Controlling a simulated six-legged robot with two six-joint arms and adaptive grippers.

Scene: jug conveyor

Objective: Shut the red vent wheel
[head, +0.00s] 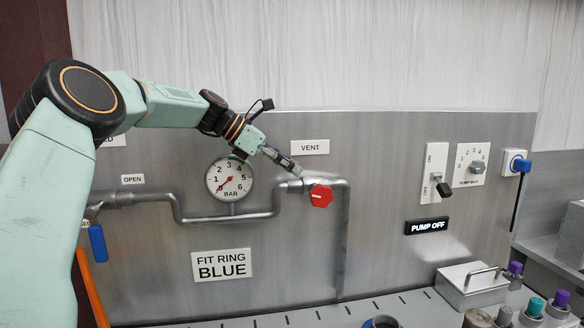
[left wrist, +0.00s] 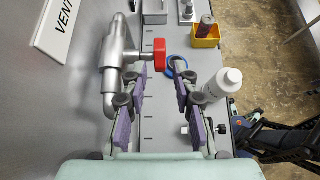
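The red vent wheel (head: 321,196) sits on the pipe fitting below the VENT sign (head: 310,147), with a white mark on its face. My left gripper (head: 297,172) reaches in from the upper left, its tips just above and left of the wheel in the head view. In the left wrist view, its two purple-padded fingers (left wrist: 161,76) are spread with nothing held between them. The red wheel (left wrist: 159,54) shows edge-on just beyond the tips, nearer the left finger. I cannot tell whether that finger touches it. My right gripper is not in view.
A gauge (head: 229,178) and grey pipe (head: 345,240) are on the panel. A blue-handled lever (head: 97,243) hangs at left. A blue ring (left wrist: 171,67), a white bottle (left wrist: 222,83) and a yellow box (left wrist: 207,41) stand on the bench below.

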